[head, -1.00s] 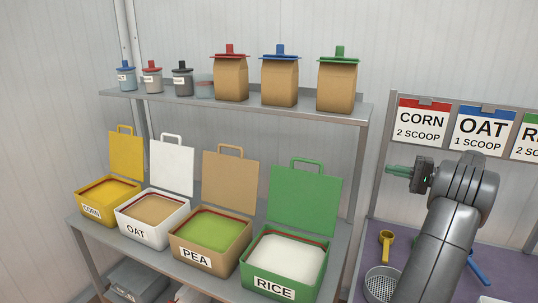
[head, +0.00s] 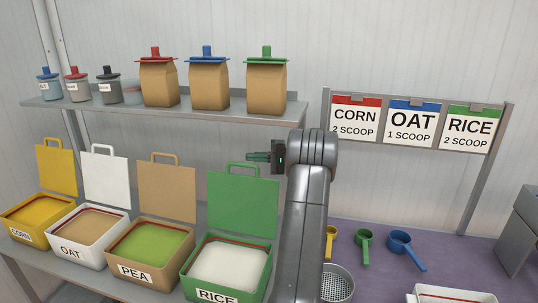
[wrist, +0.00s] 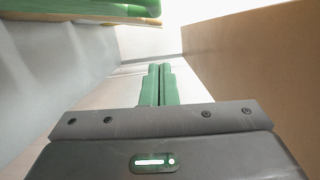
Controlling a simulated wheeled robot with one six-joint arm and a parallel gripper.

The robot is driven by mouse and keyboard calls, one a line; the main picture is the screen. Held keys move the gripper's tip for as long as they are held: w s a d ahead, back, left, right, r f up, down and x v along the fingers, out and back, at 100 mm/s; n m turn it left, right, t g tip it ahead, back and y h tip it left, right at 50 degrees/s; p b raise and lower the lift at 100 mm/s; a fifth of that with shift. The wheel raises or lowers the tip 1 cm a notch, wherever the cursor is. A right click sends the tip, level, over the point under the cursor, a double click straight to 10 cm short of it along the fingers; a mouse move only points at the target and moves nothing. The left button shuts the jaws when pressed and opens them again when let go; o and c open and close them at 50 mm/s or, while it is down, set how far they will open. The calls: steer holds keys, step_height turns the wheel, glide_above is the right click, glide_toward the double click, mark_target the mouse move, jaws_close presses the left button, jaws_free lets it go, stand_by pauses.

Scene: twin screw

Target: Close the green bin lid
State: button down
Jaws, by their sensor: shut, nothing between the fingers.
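The green bin (head: 199,293), labelled RICE and filled with white grains, stands at the right end of the lower shelf. Its green lid (head: 243,203) stands upright and open at the back of the bin, with a loop handle on top. My gripper (head: 250,156) is shut and empty, pointing left, just above and right of the lid handle in the head view. The depth between them is unclear. The wrist view shows its green fingers (wrist: 159,85) together, with nothing between them. A blurred green object (wrist: 85,10) fills the upper left there; I cannot tell which.
Open PEA (head: 134,273), OAT (head: 70,253) and CORN (head: 21,236) bins stand left of the green one. An upper shelf (head: 190,110) with paper bags and jars runs above. Scoops (head: 364,250) and a sieve (head: 338,283) are on the purple bench at right.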

steer(key=shift+s+a+r+p, duration=0.1)
steer(key=shift+s+a+p, duration=0.25)
steer(key=shift+s, duration=0.65)
steer(key=shift+s+a+r+p, duration=0.15)
steer(key=shift+s+a, duration=0.25)
steer(key=shift+s, duration=0.6)
steer(key=shift+f, duration=0.1)
steer(key=shift+a, duration=0.1)
